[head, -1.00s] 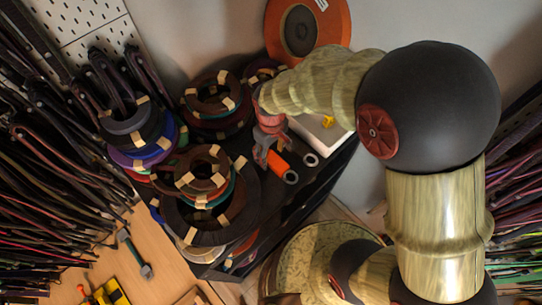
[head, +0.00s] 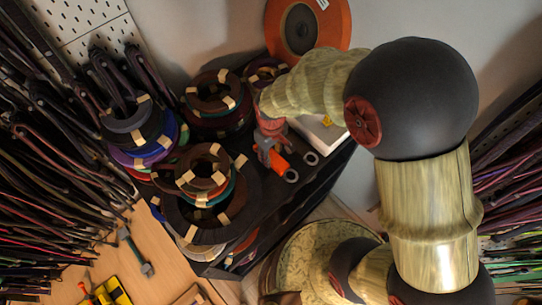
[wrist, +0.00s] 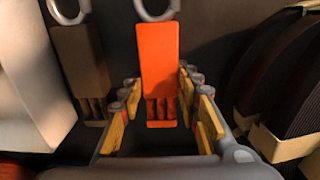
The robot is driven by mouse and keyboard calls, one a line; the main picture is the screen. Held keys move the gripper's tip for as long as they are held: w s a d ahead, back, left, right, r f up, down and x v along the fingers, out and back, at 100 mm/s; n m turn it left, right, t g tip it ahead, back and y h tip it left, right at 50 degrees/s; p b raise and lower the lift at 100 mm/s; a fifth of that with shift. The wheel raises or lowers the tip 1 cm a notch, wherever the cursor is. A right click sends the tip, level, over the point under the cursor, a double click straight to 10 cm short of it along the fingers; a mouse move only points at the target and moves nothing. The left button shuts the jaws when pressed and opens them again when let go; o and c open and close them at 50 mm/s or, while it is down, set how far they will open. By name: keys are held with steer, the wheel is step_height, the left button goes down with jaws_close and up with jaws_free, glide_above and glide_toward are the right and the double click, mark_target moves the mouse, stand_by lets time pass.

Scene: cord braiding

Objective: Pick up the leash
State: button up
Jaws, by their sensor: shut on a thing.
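The leash shows as a flat orange piece (wrist: 158,60) with a grey metal ring at its far end in the wrist view. In the head view the same orange piece (head: 280,163) lies over the dark shelf top, its ring pointing right. My gripper (wrist: 158,90) is shut on the leash, with its yellow-padded fingers on both sides of the orange piece. In the head view my gripper (head: 266,148) reaches down beside the coil stacks.
A dark brown piece (wrist: 80,65) with its own ring lies close to the left of the leash. A white box (head: 322,133) stands behind. Stacked cord coils (head: 203,185) crowd the left side. An orange spool (head: 305,25) leans on the wall. Hanging cords line both sides.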

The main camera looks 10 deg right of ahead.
steer(key=c, duration=0.5)
steer(key=shift+r, duration=0.15)
